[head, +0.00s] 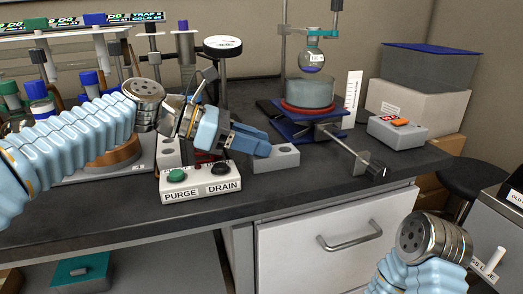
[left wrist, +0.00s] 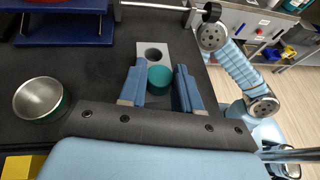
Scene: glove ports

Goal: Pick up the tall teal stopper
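The teal stopper (left wrist: 160,79) shows in the left wrist view as a round teal top between the two fingers of my left gripper (left wrist: 160,84). The fingers are apart, one on each side of it, with narrow gaps seen from above. I cannot tell its height from this angle. In the head view my left gripper (head: 262,142) is low over a grey block (head: 277,160) and hides the stopper. The block shows a round hole in the left wrist view (left wrist: 141,47), just beyond the stopper. My right arm shows, but its gripper does not.
A PURGE/DRAIN button box (head: 200,183) stands at the counter's front edge, left of the block. A steel bowl (left wrist: 38,98) with a teal outside is left of my gripper in the wrist view. A blue stand (head: 305,122) with a protruding rod is to the right.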

